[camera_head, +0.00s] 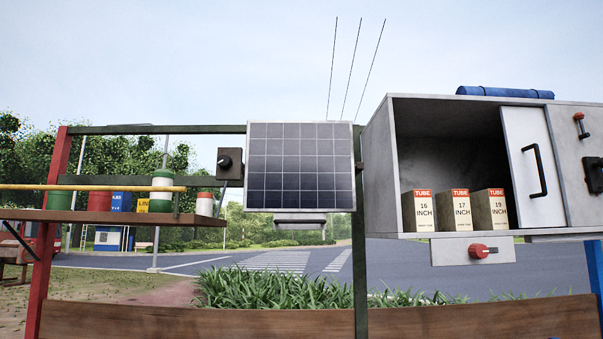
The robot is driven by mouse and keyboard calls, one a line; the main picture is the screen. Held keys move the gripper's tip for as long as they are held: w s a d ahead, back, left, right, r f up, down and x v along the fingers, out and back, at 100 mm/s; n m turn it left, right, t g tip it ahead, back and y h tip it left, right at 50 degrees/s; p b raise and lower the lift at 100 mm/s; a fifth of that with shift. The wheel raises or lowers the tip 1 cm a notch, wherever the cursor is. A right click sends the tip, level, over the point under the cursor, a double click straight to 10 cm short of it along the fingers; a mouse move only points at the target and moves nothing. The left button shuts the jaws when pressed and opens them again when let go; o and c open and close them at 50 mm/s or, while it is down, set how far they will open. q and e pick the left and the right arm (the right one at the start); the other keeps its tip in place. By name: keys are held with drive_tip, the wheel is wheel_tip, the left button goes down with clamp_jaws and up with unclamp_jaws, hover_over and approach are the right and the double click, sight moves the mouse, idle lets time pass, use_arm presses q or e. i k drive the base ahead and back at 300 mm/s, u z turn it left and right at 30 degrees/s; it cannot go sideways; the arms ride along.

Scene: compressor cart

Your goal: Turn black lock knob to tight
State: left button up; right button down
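A black knob (225,161) sits on a small dark box just left of the solar panel (300,168), at the end of a green crossbar. Another black knob or handle (593,174) shows at the far right edge on the side of the grey cabinet, partly cut off by the frame. I cannot tell from the picture which one is the lock knob, nor how tight either is. Neither of my grippers is in view.
The open grey cabinet (376,160) holds three tube boxes, with a white sliding door (524,150) and a red knob (478,250) below. A shelf (110,216) with cans and a yellow bar (90,188) is at left. A wooden board (200,321) spans the bottom.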

sight(225, 161)
drive_tip(key=k, duration=0.5)
drive_tip(key=u, duration=0.5)
drive_tip(key=i, duration=0.7)
drive_tip(key=z, duration=0.65)
drive_tip(key=k, duration=0.5)
drive_tip(key=z, duration=0.8)
drive_tip(key=i, duration=0.9)
